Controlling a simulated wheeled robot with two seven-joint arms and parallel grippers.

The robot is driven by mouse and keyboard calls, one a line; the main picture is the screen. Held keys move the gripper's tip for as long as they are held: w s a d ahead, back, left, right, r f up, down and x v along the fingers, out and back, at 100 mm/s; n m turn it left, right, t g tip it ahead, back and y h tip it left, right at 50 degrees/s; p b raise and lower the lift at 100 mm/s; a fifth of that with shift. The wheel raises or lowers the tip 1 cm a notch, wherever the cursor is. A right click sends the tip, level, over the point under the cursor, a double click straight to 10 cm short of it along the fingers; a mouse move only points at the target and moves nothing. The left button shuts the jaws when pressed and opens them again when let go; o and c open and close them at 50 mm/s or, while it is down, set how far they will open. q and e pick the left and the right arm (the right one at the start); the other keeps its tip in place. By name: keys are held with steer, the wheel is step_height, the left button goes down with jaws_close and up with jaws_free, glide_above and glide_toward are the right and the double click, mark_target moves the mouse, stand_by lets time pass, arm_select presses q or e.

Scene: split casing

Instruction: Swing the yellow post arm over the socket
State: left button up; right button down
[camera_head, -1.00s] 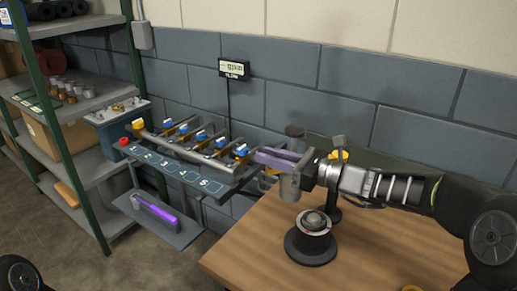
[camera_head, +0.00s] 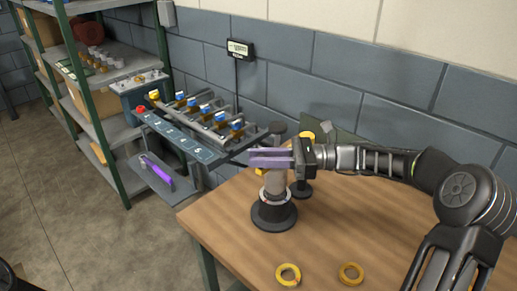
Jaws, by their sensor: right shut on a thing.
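My right gripper (camera_head: 268,158), with purple fingers, is shut on a grey-tan cylindrical casing piece (camera_head: 274,182). The casing piece is upright above the round black socket (camera_head: 274,216), and its lower end meets the metal ring there. I cannot tell whether it is fully seated. A post on a black base (camera_head: 301,190) stands just behind and right of the socket, mostly hidden by my gripper. A yellow part (camera_head: 308,137) shows above my gripper, probably the post arm; its exact direction is hidden. My left gripper is not in view.
Two yellow rings (camera_head: 288,275) lie on the wooden table (camera_head: 235,227) near its front. A rack with several yellow-and-blue valves (camera_head: 205,118) stands left of the table. A purple-handled tool (camera_head: 158,172) lies on a lower shelf. Shelving stands farther left.

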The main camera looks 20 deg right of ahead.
steer(key=shift+s+g, duration=0.15)
steer(key=shift+g, duration=0.15)
steer(key=shift+f, duration=0.1)
steer(key=c, duration=1.7)
jaws_free()
steer(key=shift+c, duration=0.2)
steer(key=shift+o, duration=0.9)
steer(key=shift+s+d, duration=0.15)
steer(key=shift+d, duration=0.1)
steer(key=p+v, duration=0.1)
steer(key=v, duration=0.6)
steer(key=shift+d, duration=0.35)
steer(key=shift+s, duration=0.1)
